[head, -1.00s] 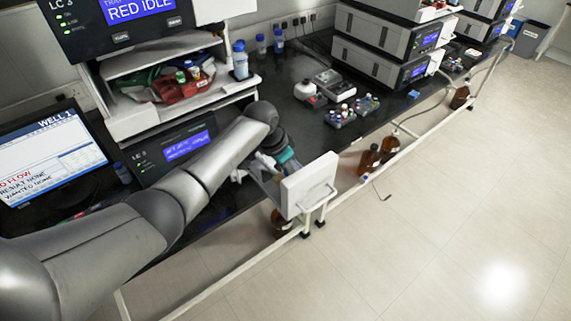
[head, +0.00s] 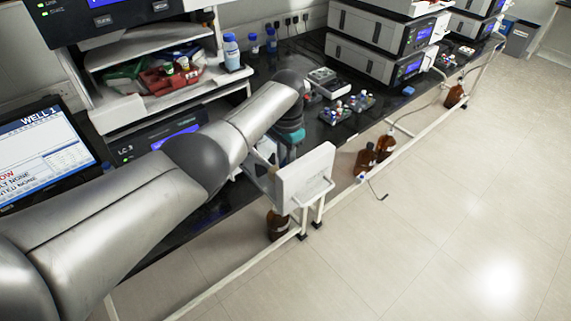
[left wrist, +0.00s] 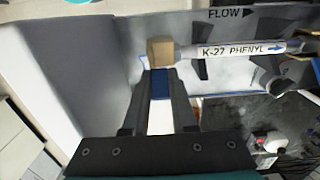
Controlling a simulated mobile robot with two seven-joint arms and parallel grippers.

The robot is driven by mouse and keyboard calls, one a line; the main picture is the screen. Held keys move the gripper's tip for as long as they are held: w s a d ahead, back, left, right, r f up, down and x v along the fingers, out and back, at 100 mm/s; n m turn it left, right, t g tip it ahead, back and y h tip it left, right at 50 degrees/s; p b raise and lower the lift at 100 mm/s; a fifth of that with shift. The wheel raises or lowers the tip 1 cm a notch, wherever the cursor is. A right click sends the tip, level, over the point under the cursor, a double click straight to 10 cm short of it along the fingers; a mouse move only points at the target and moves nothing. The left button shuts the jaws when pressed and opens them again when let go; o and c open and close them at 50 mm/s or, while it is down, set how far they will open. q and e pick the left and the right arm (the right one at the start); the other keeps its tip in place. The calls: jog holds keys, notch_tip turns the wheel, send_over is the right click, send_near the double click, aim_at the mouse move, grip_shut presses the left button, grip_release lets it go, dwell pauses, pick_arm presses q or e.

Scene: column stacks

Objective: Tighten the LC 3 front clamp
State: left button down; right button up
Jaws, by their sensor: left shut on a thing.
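In the left wrist view, a pale column labelled K-27 PHENYL (left wrist: 240,50) lies across a grey panel, with a blue arrow on its label pointing right. A tan block (left wrist: 160,51) sits at its left end. My left gripper (left wrist: 160,82) is shut on a blue piece (left wrist: 160,84) just below that block. I cannot tell how this piece joins the clamp. In the head view, the LC 3 unit (head: 160,135) is partly behind my left arm. My left gripper (head: 262,163) is beside a white panel (head: 306,177) at the bench edge; its fingertips are hard to see.
A monitor (head: 45,155) stands at left. Vial racks (head: 349,107) and stacked instruments (head: 385,45) stand further along the bench. Brown bottles (head: 365,160) and a white rail (head: 345,190) are along its front. The floor at right is clear.

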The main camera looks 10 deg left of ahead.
pick_arm(q)
jog(key=shift+f, duration=0.1)
dwell(0.3)
jog(key=c, duration=0.7)
grip_release()
jog(key=shift+r, duration=0.6)
notch_tip(320, 180, up, 14)
jog(key=shift+d+r+p, duration=0.1)
jog(key=shift+p, duration=0.4)
